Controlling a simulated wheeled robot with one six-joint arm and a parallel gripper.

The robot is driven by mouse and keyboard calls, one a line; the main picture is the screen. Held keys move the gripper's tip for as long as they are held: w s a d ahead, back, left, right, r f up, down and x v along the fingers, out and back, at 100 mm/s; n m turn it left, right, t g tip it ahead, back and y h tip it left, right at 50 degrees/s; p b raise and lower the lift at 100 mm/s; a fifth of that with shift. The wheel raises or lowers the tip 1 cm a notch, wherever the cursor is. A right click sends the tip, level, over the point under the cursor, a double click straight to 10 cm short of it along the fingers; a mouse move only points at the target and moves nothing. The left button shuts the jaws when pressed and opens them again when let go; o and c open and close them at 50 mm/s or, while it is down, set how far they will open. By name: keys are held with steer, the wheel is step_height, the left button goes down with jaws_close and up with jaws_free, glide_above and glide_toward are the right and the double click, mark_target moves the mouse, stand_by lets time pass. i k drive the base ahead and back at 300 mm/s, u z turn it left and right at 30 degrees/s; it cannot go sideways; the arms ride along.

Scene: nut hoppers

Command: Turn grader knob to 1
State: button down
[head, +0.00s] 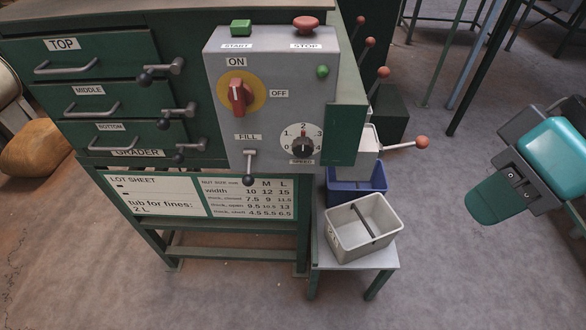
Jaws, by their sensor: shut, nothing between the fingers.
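The grader's black speed knob (303,147) sits low on the right of the grey control panel (273,115), above a "SPEED" label. Its white dial is marked 0 to 4, with 2 at the top. The knob seems to point up near 2, but its mark is too small to be sure. My gripper (492,203) is at the right of the head view, shut and empty, well to the right of the panel and apart from it.
A red switch (238,96) stands upright towards ON. A fill lever (249,166) hangs left of the knob. Red-tipped levers, including one (421,142), stick out right of the panel. A grey tub (380,240) stands on a low stand below.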

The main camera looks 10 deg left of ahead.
mark_target(302, 146)
steer(key=z, duration=2.45)
steer(key=k, duration=1.4)
steer(key=u, duration=0.65)
steer(key=i, duration=0.2)
steer(key=u, duration=0.45)
